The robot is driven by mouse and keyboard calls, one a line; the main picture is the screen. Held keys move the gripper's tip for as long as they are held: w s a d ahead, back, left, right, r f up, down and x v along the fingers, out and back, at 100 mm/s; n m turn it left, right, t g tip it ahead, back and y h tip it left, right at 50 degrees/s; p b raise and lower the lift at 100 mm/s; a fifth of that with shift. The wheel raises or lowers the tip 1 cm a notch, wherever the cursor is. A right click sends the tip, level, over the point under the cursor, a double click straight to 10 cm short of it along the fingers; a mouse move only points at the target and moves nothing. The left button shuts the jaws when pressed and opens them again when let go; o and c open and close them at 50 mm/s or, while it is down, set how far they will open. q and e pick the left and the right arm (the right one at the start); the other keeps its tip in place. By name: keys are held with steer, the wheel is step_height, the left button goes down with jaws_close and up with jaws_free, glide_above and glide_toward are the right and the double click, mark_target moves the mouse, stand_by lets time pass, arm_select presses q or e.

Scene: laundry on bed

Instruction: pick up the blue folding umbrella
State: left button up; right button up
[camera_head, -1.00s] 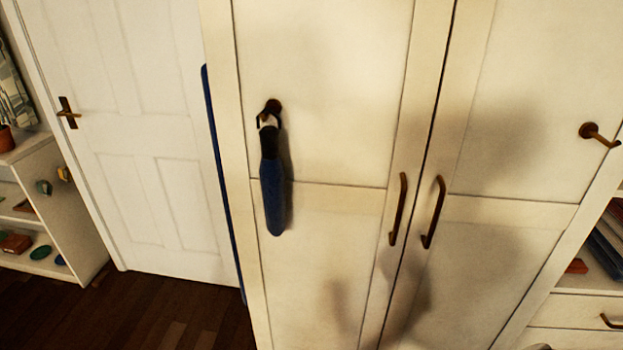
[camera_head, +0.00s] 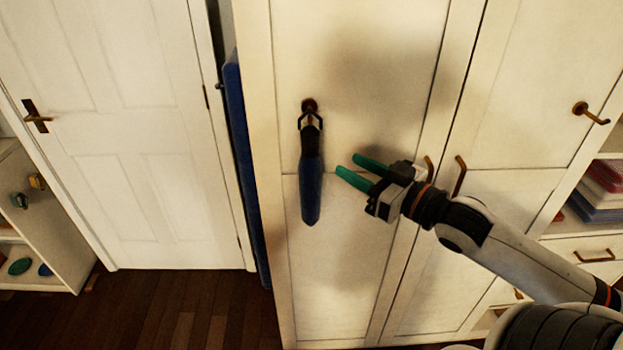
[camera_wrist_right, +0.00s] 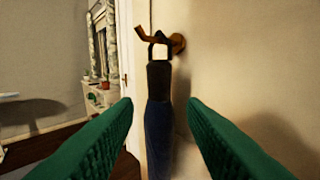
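The blue folding umbrella (camera_head: 311,190) hangs upright by its strap from a brown hook (camera_head: 309,104) on the left wardrobe door. Its handle end is black and its body is dark blue. My right gripper (camera_head: 362,169) is open, with green fingers pointing left toward the umbrella, a little to its right and apart from it in the head view. In the right wrist view the umbrella (camera_wrist_right: 158,125) shows between the two open fingers (camera_wrist_right: 160,130), farther ahead, and nothing is held. The umbrella's lower end is cut off there. My left gripper is not in view.
The cream wardrobe (camera_head: 380,60) has two door handles near my right gripper and another hook (camera_head: 590,112) at right. A blue flat panel (camera_head: 243,170) stands at its left side. A white door (camera_head: 130,130) and shelf (camera_head: 60,230) are farther left.

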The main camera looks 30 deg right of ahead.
mark_target(317, 146)
steer(key=x, duration=0.4)
steer(key=shift+w+r+p, duration=0.15)
steer(key=shift+w+p, duration=0.05)
steer(key=shift+p, duration=0.1)
steer(key=shift+x, duration=1)
steer(key=shift+w+a+r+p, duration=0.15)
steer(key=shift+w+p, duration=0.4)
steer(key=shift+p, duration=0.1)
steer(key=p+x, duration=0.1)
steer(key=x, duration=0.2)
steer(key=shift+r, duration=0.1)
steer(key=shift+w+a, duration=0.2)
steer(key=shift+w, duration=0.3)
steer(key=shift+c, duration=0.5)
jaws_close()
